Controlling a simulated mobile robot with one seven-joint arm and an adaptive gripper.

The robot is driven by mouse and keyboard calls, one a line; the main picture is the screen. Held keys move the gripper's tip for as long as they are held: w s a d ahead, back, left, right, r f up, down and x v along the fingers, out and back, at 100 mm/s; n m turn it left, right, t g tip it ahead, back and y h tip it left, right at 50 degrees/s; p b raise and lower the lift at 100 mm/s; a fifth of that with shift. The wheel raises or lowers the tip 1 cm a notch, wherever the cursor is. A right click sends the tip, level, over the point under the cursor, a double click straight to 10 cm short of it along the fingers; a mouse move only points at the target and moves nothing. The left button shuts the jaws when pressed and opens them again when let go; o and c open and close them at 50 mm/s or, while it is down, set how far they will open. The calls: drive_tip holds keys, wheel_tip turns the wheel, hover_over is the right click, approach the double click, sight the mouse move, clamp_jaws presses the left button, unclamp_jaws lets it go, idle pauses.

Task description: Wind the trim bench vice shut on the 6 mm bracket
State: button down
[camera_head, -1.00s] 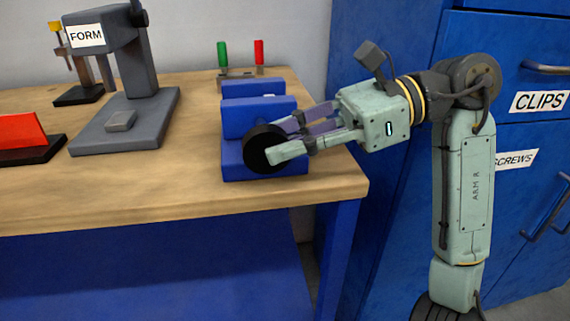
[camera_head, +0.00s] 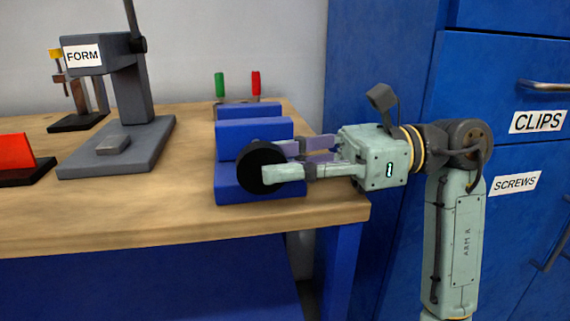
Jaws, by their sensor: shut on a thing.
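The blue bench vice (camera_head: 254,132) stands at the right end of the workbench, its two jaws one behind the other. A round black handwheel (camera_head: 256,160) is on its front. My gripper (camera_head: 274,165) reaches in from the right and is shut on the handwheel, with one pale green finger across its front and a purplish finger behind. The fingers lie nearly level. I cannot make out the 6 mm bracket; the front jaw hides most of the gap between the jaws.
A grey press marked FORM (camera_head: 120,100) stands to the left, with a red block (camera_head: 15,150) beyond it. Green (camera_head: 219,84) and red (camera_head: 256,82) handles stand behind the vice. Blue drawers (camera_head: 500,90) are at the right. Bare benchtop lies in front.

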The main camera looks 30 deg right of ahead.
drive_tip(key=c, duration=1.5)
unclamp_jaws()
drive_tip(key=v, duration=1.2)
